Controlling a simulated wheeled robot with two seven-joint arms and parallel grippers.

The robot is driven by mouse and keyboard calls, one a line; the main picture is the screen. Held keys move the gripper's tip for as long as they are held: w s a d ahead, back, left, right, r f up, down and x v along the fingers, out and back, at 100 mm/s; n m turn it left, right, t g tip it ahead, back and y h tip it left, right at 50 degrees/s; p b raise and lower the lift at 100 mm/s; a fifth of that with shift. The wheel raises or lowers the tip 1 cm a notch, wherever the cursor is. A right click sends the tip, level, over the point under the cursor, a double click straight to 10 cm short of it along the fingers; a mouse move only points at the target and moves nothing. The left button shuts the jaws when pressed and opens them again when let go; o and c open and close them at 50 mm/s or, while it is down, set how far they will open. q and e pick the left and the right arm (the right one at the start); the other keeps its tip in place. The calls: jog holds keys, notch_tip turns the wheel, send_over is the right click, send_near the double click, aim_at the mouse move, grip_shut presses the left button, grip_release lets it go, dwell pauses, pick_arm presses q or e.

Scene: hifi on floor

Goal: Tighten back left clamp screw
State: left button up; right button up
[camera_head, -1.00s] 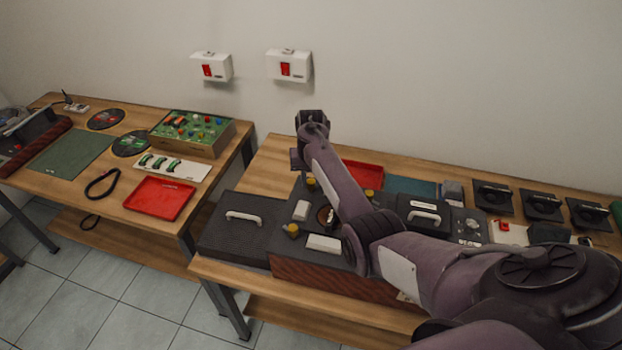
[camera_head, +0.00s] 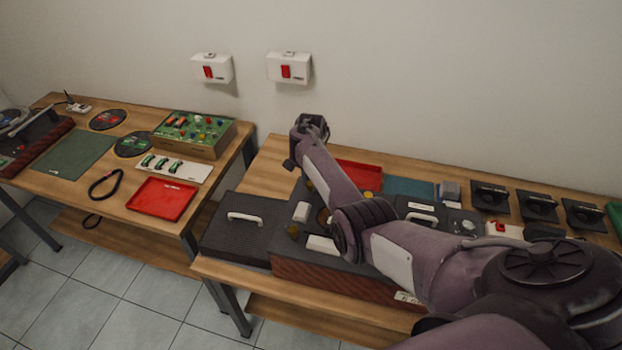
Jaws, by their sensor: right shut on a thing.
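The dark machine (camera_head: 285,240) with a reddish-brown front stands on the right-hand bench. A brass-coloured back left clamp screw (camera_head: 309,185) shows as a small patch beside my right forearm. Another brass screw (camera_head: 292,231) sits at its front left, and one more (camera_head: 369,194) is behind my arm to the right. My right arm comes in from the right and crosses over the machine. My right gripper (camera_head: 290,164) points down at the back left corner, shut on the back left clamp screw; its fingertips are mostly hidden by my wrist. My left gripper is not in view.
A dark plate with a white handle (camera_head: 243,217) lies at the machine's left. A red tray (camera_head: 358,173) and a teal mat (camera_head: 410,188) lie behind it. Several black stands (camera_head: 490,196) are at the right. The left bench holds a red tray (camera_head: 160,199) and a circuit board (camera_head: 195,128).

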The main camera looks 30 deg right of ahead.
jog(key=m, duration=0.3)
jog(key=shift+m, duration=0.4)
jog(key=m, duration=0.3)
jog(key=shift+m, duration=0.3)
jog(key=m+b, duration=0.1)
jog(key=m, duration=0.2)
jog(key=shift+m, duration=0.3)
jog(key=shift+m+b, duration=0.75)
jog(key=shift+m, duration=0.85)
jog(key=o, duration=1)
